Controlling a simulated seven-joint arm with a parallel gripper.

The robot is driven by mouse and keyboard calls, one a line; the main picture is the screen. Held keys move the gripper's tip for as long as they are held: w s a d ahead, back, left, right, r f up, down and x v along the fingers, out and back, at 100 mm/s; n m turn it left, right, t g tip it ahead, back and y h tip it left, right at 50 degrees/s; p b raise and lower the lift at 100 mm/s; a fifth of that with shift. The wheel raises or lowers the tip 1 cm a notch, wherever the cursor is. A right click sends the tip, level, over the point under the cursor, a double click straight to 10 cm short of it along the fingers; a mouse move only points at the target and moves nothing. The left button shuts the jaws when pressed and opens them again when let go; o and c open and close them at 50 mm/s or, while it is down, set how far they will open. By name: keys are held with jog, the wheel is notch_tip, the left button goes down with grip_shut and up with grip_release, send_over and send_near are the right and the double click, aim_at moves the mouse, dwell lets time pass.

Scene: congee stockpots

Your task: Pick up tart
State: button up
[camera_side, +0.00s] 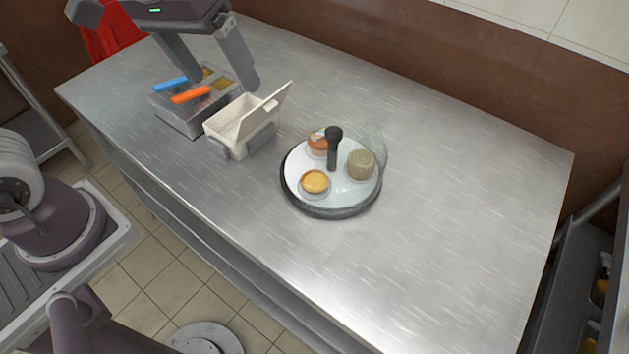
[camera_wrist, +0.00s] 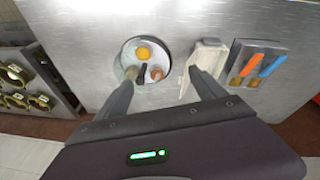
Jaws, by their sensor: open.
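The tart (camera_side: 314,182), small and round with a yellow top, sits near the front edge of a round white tray (camera_side: 299,158) with a dark rim. In the wrist view the tart (camera_wrist: 144,53) shows on the far side of the tray. My gripper (camera_side: 222,84) is open and empty at the back left of the table, above the metal container and white box, well away from the tart. In the wrist view, my gripper's fingers (camera_wrist: 161,80) are spread with nothing between them.
On the tray, a black upright handle (camera_side: 333,148) stands among an orange-brown pastry (camera_side: 317,146) and a tan cake (camera_side: 360,165). A clear cover (camera_side: 377,143) stands at its right. A white box (camera_side: 228,131) with raised lid and a metal container (camera_side: 186,119) stand left. The table's right side is clear.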

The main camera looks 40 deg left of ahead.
jog(key=w+d+f+n+g, duration=0.1)
jog(key=w+d+f, duration=0.2)
jog(key=w+f, duration=0.2)
jog(key=n+g, duration=0.2)
jog(key=n, duration=0.1)
send_over(315, 181)
jog(key=shift+y, duration=0.4)
jog(key=f, duration=1.6)
jog(key=shift+s+d, duration=0.1)
jog(key=shift+d, duration=0.15)
jog(key=f, duration=0.6)
jog(key=shift+a+f, duration=0.3)
jog(key=shift+c, duration=0.4)
